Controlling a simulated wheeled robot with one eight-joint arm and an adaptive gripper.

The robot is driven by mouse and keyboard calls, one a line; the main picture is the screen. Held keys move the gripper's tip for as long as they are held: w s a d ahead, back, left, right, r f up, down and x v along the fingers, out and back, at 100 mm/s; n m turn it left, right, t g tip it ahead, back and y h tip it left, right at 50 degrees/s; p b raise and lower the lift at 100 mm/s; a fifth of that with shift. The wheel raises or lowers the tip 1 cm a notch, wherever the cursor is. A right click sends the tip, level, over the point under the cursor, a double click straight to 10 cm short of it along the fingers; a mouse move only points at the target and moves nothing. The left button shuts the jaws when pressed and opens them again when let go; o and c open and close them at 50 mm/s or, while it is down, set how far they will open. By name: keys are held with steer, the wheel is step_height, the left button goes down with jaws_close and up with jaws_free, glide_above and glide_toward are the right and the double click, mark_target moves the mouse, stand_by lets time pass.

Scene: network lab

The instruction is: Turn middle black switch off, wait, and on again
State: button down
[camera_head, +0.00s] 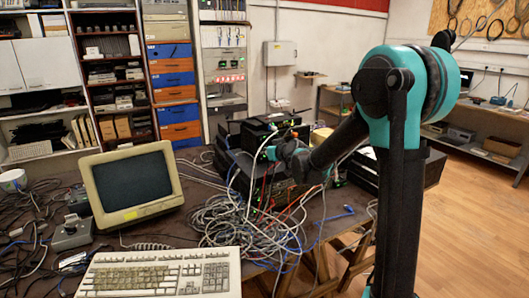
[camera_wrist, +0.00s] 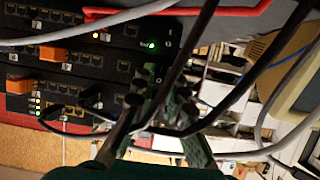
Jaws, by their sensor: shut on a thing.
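The black switches (camera_head: 262,131) stand stacked on the dark table in the head view, behind my gripper (camera_head: 284,151). In the wrist view, black switch fronts (camera_wrist: 95,60) fill the upper left, with ports, orange plugs and small lights. One panel has a lit green light (camera_wrist: 152,45). My gripper (camera_wrist: 155,98) is at the right end of these fronts, its fingers close together. It appears shut on a black cable (camera_wrist: 190,55) that runs between the fingertips. The fingers and cables hide the held part, and I cannot tell which switch is the middle one.
A large tangle of grey cables (camera_head: 235,222) lies in front of the switches, with red and blue ones among it. A beige monitor (camera_head: 131,184) and keyboard (camera_head: 160,273) stand to the left. Open floor (camera_head: 470,230) lies to the right.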

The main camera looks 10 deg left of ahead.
steer(key=shift+a+f+t+y, duration=0.1)
steer(key=shift+f+t+y, duration=0.2)
steer(key=shift+t+y, duration=0.45)
steer(key=shift+t, duration=0.35)
steer(key=c, duration=1.6)
jaws_free()
steer(key=shift+o, duration=0.2)
steer(key=shift+s, duration=0.1)
steer(key=v, duration=1.2)
steer(key=shift+f, duration=0.1)
